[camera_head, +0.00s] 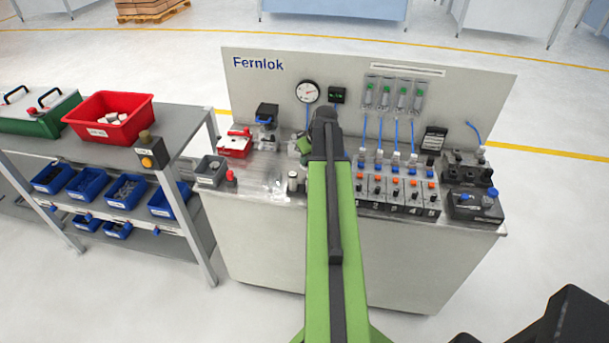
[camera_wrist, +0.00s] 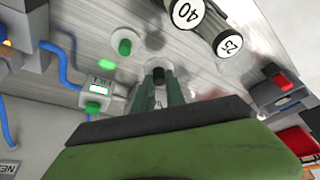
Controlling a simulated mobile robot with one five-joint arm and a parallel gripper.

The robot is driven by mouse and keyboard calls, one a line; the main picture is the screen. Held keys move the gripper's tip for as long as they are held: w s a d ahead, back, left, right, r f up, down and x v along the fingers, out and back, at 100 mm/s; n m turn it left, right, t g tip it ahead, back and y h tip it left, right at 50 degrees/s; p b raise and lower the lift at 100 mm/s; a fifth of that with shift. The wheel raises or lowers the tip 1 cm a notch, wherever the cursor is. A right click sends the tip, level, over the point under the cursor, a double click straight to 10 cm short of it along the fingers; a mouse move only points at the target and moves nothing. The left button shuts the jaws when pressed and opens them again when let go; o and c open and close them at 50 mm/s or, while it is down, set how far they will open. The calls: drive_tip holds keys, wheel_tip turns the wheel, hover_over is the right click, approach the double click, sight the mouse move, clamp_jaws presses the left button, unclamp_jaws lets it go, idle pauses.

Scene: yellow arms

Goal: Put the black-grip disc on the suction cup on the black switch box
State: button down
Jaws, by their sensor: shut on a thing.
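My gripper (camera_wrist: 161,80) is low over the bench in the wrist view, its two dark green fingers pointing away from the camera. It is shut on the black-grip disc (camera_wrist: 158,71), whose dark grip shows between the fingertips. The disc's clear plate is hard to make out, and I cannot tell whether it touches the bench. In the head view my arm hides the gripper's tip and the disc. Several black boxes stand on the bench, one at its right end (camera_head: 472,206); I cannot tell which is the switch box, nor make out its suction cup.
A green-grip disc (camera_wrist: 124,47) lies close by. Two dark cylinders marked 40 (camera_wrist: 187,13) and 25 (camera_wrist: 229,44) are near the fingers. The bench backboard (camera_head: 450,85) rises behind; a red bin (camera_head: 108,117) is on the left table.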

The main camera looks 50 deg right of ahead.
sight(307, 164)
drive_tip(key=shift+w+a+f, duration=0.1)
drive_tip(key=shift+w, duration=0.1)
wheel_tip(307, 164, down, 4)
drive_tip(key=b, duration=0.4)
drive_tip(key=shift+f, duration=0.2)
drive_tip(key=c, duration=1.4)
unclamp_jaws()
drive_tip(key=shift+r, duration=0.1)
drive_tip(key=shift+o, duration=0.2)
drive_tip(key=shift+r, duration=0.3)
drive_tip(key=p+v, duration=1.1)
drive_tip(key=shift+s+r, duration=0.3)
drive_tip(key=shift+s, duration=0.05)
